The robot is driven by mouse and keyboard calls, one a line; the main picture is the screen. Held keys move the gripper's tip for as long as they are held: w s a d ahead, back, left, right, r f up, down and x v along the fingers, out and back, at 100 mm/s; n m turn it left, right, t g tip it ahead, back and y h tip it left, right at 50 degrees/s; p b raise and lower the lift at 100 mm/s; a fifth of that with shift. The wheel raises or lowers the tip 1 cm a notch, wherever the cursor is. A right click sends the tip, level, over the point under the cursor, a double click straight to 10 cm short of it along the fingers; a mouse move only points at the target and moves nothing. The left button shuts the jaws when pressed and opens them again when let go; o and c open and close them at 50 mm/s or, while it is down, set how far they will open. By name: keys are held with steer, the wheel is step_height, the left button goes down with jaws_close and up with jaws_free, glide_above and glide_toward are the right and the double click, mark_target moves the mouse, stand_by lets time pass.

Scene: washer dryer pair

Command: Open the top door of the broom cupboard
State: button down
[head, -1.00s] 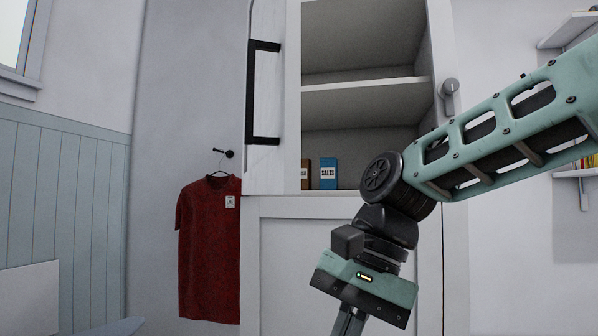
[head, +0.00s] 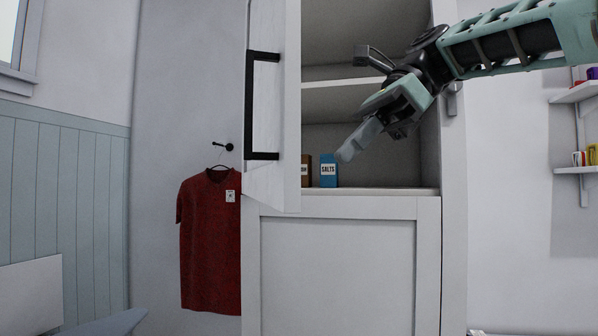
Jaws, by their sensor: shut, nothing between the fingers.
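The top door (head: 278,181) of the broom cupboard is white and stands swung open toward the left, seen nearly edge-on. Its black bar handle (head: 250,106) is on the left side of the door. The cupboard (head: 428,207) shows its open upper compartment with a shelf across it. My gripper (head: 345,155) is shut and empty. It is in front of the opening, pointing down and left, to the right of the door and apart from it in the picture. It touches nothing that I can see.
A blue box labelled SALTS (head: 328,171) and a brown box (head: 306,171) stand on the compartment floor. A closed lower panel (head: 338,275) is below. A red shirt (head: 210,240) hangs left of the cupboard. Wall shelves (head: 577,92) are at the far right.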

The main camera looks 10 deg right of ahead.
mark_target(298, 172)
steer(key=shift+s+a+f+p, duration=0.2)
steer(key=shift+a+f+p, duration=0.3)
steer(key=shift+a, duration=0.75)
steer(key=shift+s+a+f+p, duration=0.2)
steer(key=shift+a+f, duration=0.5)
steer(key=shift+a, duration=0.55)
steer(key=shift+s+a+f+p, duration=0.15)
steer(key=shift+a+f+p, duration=0.35)
steer(key=shift+a, duration=0.75)
steer(key=shift+f, duration=0.1)
